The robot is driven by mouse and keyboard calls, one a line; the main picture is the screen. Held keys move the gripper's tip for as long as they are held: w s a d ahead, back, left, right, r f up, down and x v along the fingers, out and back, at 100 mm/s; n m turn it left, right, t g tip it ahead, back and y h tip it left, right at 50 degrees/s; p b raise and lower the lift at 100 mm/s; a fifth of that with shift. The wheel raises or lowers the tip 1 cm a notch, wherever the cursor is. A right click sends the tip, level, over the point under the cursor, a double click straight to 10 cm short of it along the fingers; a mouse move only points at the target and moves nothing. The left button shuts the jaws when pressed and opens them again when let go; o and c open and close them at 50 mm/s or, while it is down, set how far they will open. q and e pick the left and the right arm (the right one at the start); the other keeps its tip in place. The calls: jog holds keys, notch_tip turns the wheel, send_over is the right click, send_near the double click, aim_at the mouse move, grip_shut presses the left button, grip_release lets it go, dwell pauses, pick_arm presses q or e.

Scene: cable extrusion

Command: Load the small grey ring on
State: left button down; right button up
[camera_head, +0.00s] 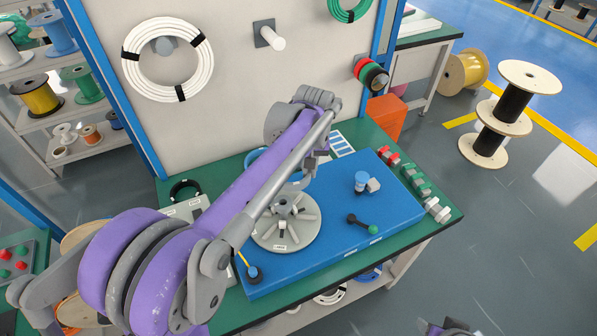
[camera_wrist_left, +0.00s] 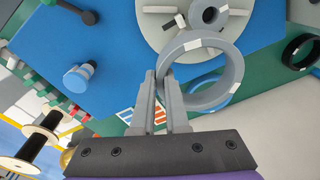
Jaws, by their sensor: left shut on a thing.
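My left gripper (camera_wrist_left: 160,82) is shut on the wall of a grey ring (camera_wrist_left: 236,72) with pale patches. In the left wrist view the ring is clear of the fingers except at its left side. A round grey plate (camera_head: 300,232) with radial bars and a central hub (camera_head: 283,208) sits on the blue bench top. The plate also shows in the left wrist view (camera_wrist_left: 160,32), with its hub (camera_wrist_left: 208,14) just beyond the ring. In the head view my left gripper (camera_head: 312,168) is near the plate's far side, and my arm partly hides the ring there.
The blue machine top (camera_head: 330,250) carries a blue knob (camera_head: 361,180) and a black lever with a green end (camera_head: 362,222). Red, green and white blocks line the green table's right edge. A black coil (camera_head: 185,189) lies at the left. An orange bin (camera_head: 385,117) stands behind.

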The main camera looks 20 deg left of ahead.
aim_at(297, 184)
pick_arm(q)
jog(key=shift+s+a+f+n+y+b, duration=0.15)
jog(key=shift+s+a+f+n+b, duration=0.2)
jog(key=shift+s+n, duration=0.65)
jog(key=shift+s+a+f+n+y+b, duration=0.1)
jog(key=shift+s+a+f+n+b, duration=0.2)
jog(key=shift+n, duration=1.3)
jog(key=shift+s+a+f+n+y+b, duration=0.2)
jog(key=shift+s+f+n+b, duration=0.2)
jog(key=shift+s+n, duration=0.65)
jog(key=shift+w+n, duration=0.25)
jog(key=shift+w, duration=0.05)
jog(key=shift+d, duration=0.1)
jog(key=shift+f, duration=0.1)
jog(key=shift+f+b, duration=1.75)
jog(key=shift+f, duration=1.2)
jog(key=c, duration=0.8)
grip_release()
jog(key=shift+c, duration=0.2)
